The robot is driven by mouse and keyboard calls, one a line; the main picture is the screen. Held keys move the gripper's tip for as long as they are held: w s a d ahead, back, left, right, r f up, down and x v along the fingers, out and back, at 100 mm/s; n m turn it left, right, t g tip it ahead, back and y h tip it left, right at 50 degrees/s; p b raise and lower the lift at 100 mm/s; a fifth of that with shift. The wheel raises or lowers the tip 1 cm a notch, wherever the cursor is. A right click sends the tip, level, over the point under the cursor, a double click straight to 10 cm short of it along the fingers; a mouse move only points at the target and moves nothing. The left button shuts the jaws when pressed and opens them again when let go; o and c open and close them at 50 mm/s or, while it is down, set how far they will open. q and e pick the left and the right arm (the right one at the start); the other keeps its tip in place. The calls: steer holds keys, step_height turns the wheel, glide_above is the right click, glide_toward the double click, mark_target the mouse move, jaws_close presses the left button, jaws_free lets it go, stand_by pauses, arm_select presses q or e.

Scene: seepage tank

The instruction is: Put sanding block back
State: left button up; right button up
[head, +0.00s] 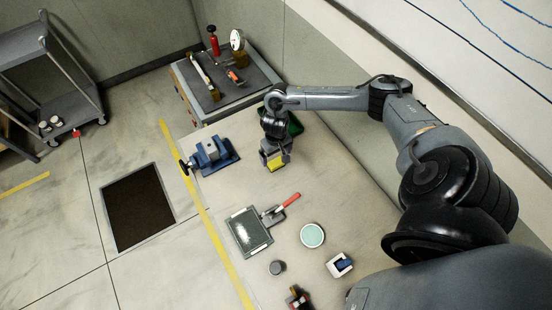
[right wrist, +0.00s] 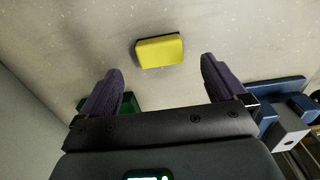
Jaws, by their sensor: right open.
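A yellow block (head: 275,163), likely the sanding block, lies on the workbench below my right gripper (head: 274,152). In the right wrist view the yellow block (right wrist: 160,51) lies ahead of the two fingers, centred between them and apart from both. My right gripper (right wrist: 160,82) is open and empty, with its dark fingers spread wide. A green object (head: 294,125) stands behind my right wrist, partly hidden by it; a bit of it shows beside the left finger in the wrist view (right wrist: 124,103). My left gripper is not in view.
A blue vise (head: 210,154) stands left of the gripper. A dark tray (head: 248,232), a red-handled tool (head: 281,207), a round pale-green dish (head: 312,235), a grey cup (head: 277,267) and a white-and-blue item (head: 340,265) lie nearer.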

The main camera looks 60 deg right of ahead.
mark_target(276, 162)
step_height(276, 162, up, 5)
steer(key=w+a+n+t+y, duration=0.25)
steer(key=a+n+t, duration=0.45)
steer(key=a, duration=2)
steer(key=s+d+r+g+h, duration=0.1)
steer(key=s+r, duration=0.2)
steer(key=s, duration=0.4)
steer(key=s+d+r+n+g+h, duration=0.1)
steer(key=s+d+r+g, duration=0.1)
steer(key=s, duration=0.4)
steer(key=shift+s+d+r, duration=0.3)
steer(key=shift+s+r, duration=0.05)
steer(key=shift+r, duration=0.2)
